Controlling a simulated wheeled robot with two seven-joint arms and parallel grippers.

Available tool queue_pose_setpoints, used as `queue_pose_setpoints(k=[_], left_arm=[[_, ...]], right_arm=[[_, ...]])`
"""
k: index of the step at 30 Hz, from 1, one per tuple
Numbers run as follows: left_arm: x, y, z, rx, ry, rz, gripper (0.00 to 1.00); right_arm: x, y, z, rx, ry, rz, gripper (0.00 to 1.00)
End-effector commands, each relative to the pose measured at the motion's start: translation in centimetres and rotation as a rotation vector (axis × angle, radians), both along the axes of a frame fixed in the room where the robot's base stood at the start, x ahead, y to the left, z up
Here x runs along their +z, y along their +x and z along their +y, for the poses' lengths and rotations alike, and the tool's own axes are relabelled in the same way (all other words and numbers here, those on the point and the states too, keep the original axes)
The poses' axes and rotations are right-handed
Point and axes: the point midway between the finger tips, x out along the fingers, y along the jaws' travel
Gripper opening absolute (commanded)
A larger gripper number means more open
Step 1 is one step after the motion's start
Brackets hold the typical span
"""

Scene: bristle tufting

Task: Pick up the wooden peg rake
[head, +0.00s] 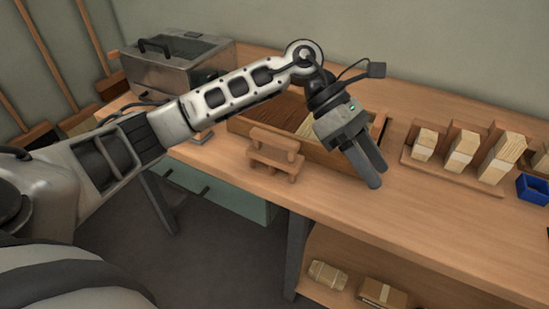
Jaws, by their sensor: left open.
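Several long-handled wooden tools lean on the wall at the far left. One has a head (80,121) near the floor. I cannot tell from their heads whether one of them is the wooden peg rake. A small wooden stand (275,152) with crossbars is at the tray's front side. My left forearm and gripper hide part of the tray. My right gripper is not in view.
A grey metal box (172,68) stands at the bench's back left. A wooden rack (448,173) with several wooden blocks and a blue bin (533,188) are at the right. The bench top (440,235) in front of the rack is clear. Bundles lie on the lower shelf (330,240).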

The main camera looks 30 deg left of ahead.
Motion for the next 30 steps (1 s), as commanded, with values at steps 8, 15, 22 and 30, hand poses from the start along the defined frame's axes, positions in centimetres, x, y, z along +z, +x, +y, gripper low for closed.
queue_pose_setpoints(k=[8,15,22,30], left_arm=[[4.3,5.3,16.8,-0.100,0.742,-0.279,0.47],[6.0,5.5,21.1,-0.094,0.912,-0.277,0.47],[1.2,5.4,21.0,-0.095,0.908,-0.274,0.47],[-3.0,5.4,21.0,-0.093,0.908,-0.277,0.47]], right_arm=[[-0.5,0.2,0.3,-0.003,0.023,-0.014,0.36],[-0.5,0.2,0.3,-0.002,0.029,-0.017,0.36],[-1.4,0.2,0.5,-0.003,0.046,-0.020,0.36],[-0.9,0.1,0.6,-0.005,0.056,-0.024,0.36]])
